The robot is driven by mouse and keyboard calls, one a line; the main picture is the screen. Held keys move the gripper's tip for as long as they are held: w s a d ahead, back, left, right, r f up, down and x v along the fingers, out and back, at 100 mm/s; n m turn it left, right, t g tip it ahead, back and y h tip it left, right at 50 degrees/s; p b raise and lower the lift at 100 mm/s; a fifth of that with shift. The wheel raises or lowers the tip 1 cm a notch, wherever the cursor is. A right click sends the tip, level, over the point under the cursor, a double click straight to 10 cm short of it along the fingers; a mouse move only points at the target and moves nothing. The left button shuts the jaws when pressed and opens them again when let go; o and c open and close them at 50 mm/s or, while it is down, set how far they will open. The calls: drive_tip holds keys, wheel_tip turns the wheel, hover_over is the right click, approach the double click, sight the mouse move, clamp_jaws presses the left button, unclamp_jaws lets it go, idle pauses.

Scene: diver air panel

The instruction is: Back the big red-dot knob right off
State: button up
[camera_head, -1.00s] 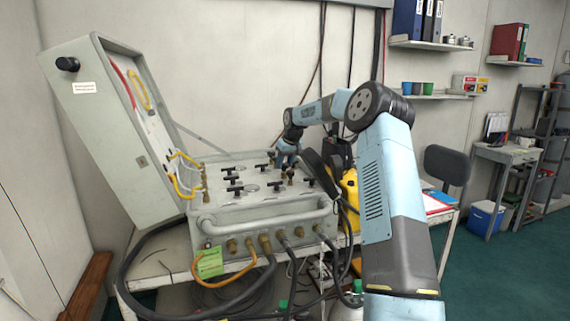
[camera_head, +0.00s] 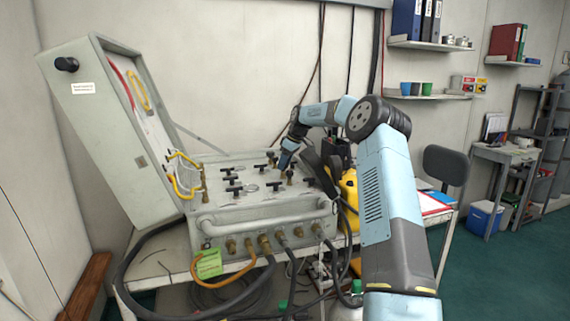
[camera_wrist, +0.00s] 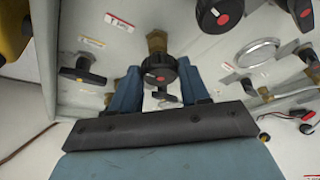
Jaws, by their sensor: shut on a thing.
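My gripper (camera_wrist: 160,78) has its two blue fingers on either side of a round black knob (camera_wrist: 160,68) and is shut on it. The knob sits on a brass stem, and a small mark shows on its face, with a hint of red. In the head view my gripper (camera_head: 285,163) is down at the back right of the grey air panel (camera_head: 250,211), and the held knob is mostly hidden there. Other black knobs with red dots show at the top of the wrist view, one in the middle (camera_wrist: 219,16) and one at the right.
Several black T-handles (camera_head: 233,181) stand on the panel top close to my gripper. The panel's open lid (camera_head: 105,130) rises at the left. A front rail (camera_head: 262,216) and hoses run along the front. A yellow item (camera_head: 349,190) is at the right.

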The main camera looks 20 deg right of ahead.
drive_tip(key=shift+d, duration=0.1)
drive_tip(key=o, duration=1.1)
drive_tip(key=shift+c, duration=0.2)
drive_tip(key=shift+r, duration=0.1)
drive_tip(key=v, duration=1.3)
drive_tip(key=shift+r, duration=0.25)
